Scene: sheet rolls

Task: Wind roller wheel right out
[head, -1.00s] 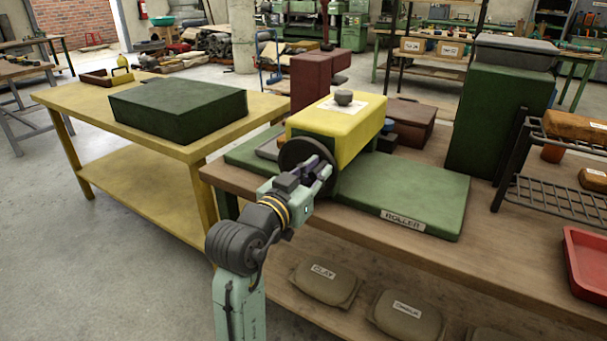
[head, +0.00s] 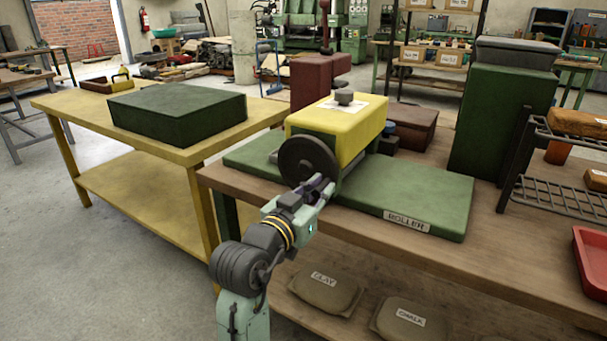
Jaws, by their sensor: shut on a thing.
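The roller stands on the wooden bench, with a yellow housing (head: 335,132) on a green base (head: 415,195) labelled ROLLER. Its dark round wheel (head: 303,160) is on the near left end of the housing. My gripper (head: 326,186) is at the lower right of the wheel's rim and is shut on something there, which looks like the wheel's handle. The gripper's fingers hide the gripped part. A grey knob (head: 344,97) sits on a white sheet on top of the housing.
A yellow table (head: 75,104) with a dark green block (head: 177,110) stands to the left. A tall green cabinet (head: 495,120), a dark rack (head: 550,195) and a red tray (head: 592,255) are at the right. Sacks (head: 325,285) lie on the shelf below.

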